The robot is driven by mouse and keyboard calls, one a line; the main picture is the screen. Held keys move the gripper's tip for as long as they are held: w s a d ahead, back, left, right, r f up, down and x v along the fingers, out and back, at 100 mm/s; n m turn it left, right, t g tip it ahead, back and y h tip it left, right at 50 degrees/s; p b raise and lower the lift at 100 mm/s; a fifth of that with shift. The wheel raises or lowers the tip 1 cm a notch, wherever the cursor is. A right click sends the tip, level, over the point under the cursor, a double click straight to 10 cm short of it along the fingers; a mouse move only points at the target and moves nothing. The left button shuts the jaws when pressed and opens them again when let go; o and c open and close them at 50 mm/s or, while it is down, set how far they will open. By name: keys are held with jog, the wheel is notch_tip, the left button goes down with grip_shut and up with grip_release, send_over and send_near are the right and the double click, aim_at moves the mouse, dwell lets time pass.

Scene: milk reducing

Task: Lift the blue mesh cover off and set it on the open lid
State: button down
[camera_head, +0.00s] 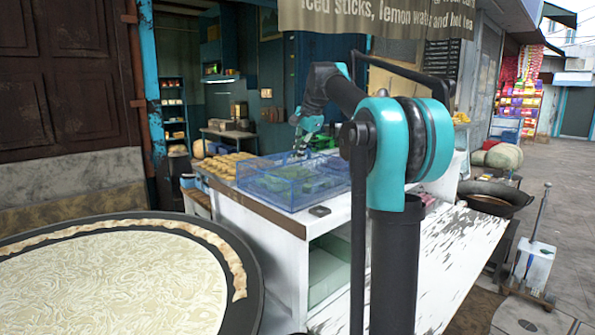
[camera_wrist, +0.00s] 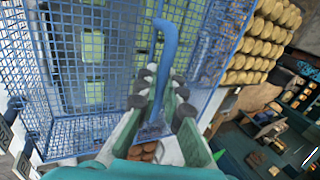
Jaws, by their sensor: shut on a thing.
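The blue mesh cover (camera_head: 290,190) is a box of blue grid on the white counter (camera_head: 256,203) in the head view. In the wrist view the mesh (camera_wrist: 75,40) fills the left and middle, with green blocks (camera_wrist: 94,45) showing through it. My gripper (camera_head: 301,153) is over the cover's far side. In the wrist view my gripper (camera_wrist: 160,100) is shut on the cover's blue handle (camera_wrist: 163,50), which stands up between the fingertips. I cannot tell whether the cover is resting or slightly raised. I cannot pick out the open lid for sure.
Rows of round buns (camera_head: 220,163) lie beside the cover at the back left, and show at upper right in the wrist view (camera_wrist: 262,40). A small dark object (camera_head: 319,211) lies on the counter in front. A large round pan (camera_head: 110,280) stands at lower left.

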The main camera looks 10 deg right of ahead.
jog(key=shift+r, duration=0.15)
notch_tip(320, 180, up, 10)
jog(key=shift+f, duration=0.1)
dwell(0.7)
dwell(0.5)
